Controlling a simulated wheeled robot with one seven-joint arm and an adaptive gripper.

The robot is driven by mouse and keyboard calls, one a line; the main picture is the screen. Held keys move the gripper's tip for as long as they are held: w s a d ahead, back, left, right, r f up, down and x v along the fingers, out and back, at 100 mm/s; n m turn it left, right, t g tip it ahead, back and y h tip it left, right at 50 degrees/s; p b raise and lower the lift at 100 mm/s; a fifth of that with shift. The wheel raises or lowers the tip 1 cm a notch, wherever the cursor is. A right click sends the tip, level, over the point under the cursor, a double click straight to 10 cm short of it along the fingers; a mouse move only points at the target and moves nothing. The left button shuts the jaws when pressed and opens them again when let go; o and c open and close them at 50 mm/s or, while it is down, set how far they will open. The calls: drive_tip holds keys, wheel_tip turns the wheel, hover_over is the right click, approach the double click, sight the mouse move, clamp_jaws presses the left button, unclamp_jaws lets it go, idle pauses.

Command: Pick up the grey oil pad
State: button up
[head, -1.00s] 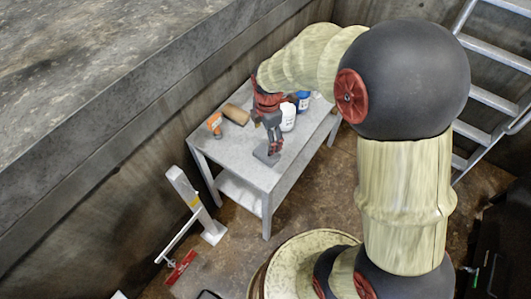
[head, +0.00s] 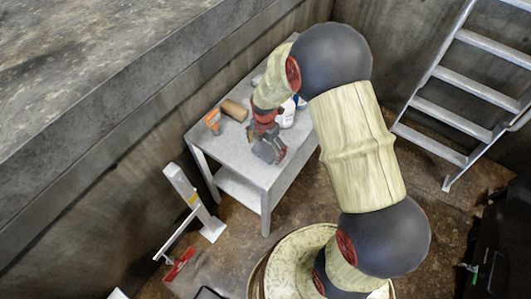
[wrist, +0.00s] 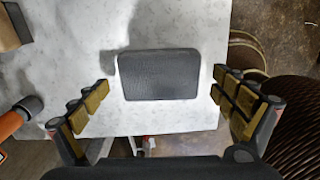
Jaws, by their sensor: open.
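The grey oil pad (wrist: 160,75) is a dark grey rounded rectangle lying flat on the light grey table, near its front edge, in the wrist view. My gripper (wrist: 165,105) is open over it, with one yellow-padded finger to the left of the pad and one to the right. Both fingers are apart from the pad. In the head view my gripper (head: 268,150) is low over the front part of the table and hides most of the pad.
On the table (head: 222,150) stand an orange-topped item (head: 212,121), a brown block (head: 235,110) and a white bottle (head: 287,114). A white post (head: 190,195) stands left of the table. A ladder (head: 460,110) leans at the right. The table's front edge is close to the pad.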

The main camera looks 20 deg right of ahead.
drive_tip(key=shift+f, duration=0.35)
drive_tip(key=shift+c, duration=1.1)
drive_tip(key=c, duration=1)
